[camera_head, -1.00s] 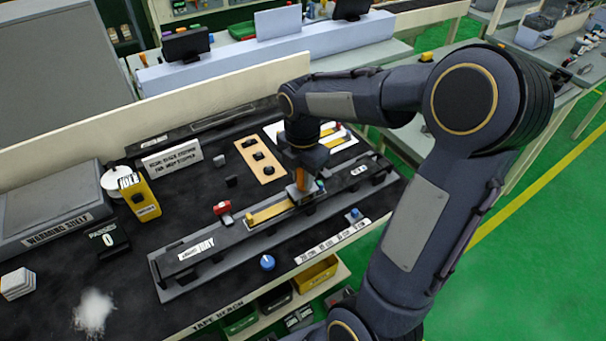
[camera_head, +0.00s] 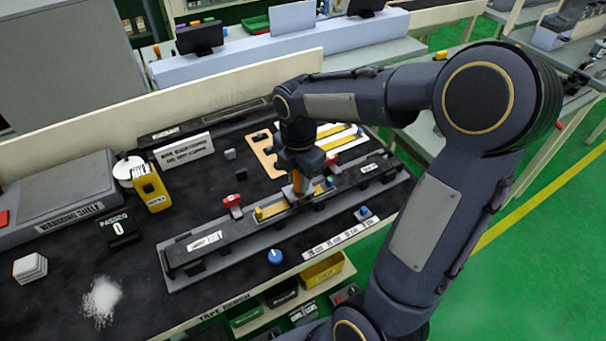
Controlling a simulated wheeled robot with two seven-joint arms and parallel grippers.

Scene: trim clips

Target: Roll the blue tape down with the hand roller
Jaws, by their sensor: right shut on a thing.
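My right gripper (camera_head: 299,186) is over the long grey fixture (camera_head: 185,282) on the bench. It is shut on the orange-handled hand roller (camera_head: 298,183), which is upright with its lower end at the strip on the fixture. A yellow strip (camera_head: 272,211) lies along the fixture, left of the roller. I cannot make out the blue tape; the gripper and roller hide part of the strip. A red clamp (camera_head: 232,201) is at the strip's left side. My left gripper is not in view.
A blue knob (camera_head: 275,256) sits in front of the fixture. A yellow device (camera_head: 151,188), a counter reading 0 (camera_head: 119,230) and a warming shelf (camera_head: 70,212) are at the left. A notched tan board (camera_head: 264,157) lies behind. The bench's front left has free room around white scraps (camera_head: 102,298).

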